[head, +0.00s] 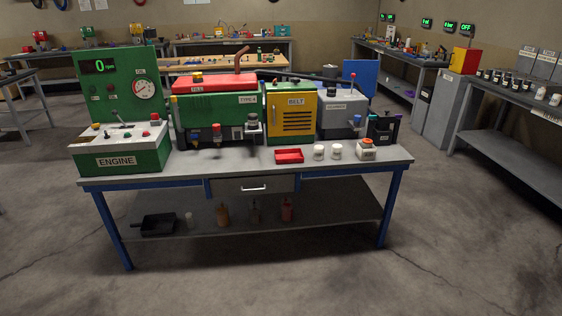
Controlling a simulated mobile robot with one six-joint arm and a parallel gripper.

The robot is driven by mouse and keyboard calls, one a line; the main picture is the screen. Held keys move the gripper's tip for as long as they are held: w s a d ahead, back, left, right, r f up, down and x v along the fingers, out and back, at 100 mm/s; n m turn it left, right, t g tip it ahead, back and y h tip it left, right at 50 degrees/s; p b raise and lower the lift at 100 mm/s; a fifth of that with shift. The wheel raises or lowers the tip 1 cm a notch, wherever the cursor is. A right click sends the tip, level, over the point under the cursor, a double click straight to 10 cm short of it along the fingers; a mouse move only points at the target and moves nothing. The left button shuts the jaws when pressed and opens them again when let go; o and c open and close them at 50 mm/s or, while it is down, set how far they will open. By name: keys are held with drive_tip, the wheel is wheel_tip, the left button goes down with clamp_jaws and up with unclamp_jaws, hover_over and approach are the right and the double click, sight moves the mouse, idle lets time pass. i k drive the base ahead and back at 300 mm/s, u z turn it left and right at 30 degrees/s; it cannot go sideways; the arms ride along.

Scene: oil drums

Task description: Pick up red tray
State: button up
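The red tray (289,156) is small and shallow. It lies on the grey top of the workbench (225,168), near the front edge and right of the middle. It stands in front of the yellow BELT unit (294,116), and nothing covers it. Two small white jars (319,152) stand just to its right, apart from it. I cannot make out anything in the tray. My gripper is not in view.
A green ENGINE console (119,152) fills the bench's left end. A green-and-red machine (216,110) stands behind. A lower shelf (325,210) holds several containers. The floor (280,285) in front is clear.

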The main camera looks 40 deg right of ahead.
sight(290, 156)
drive_tip(key=z, duration=0.35)
drive_tip(key=i, duration=0.95)
drive_tip(key=z, duration=0.1)
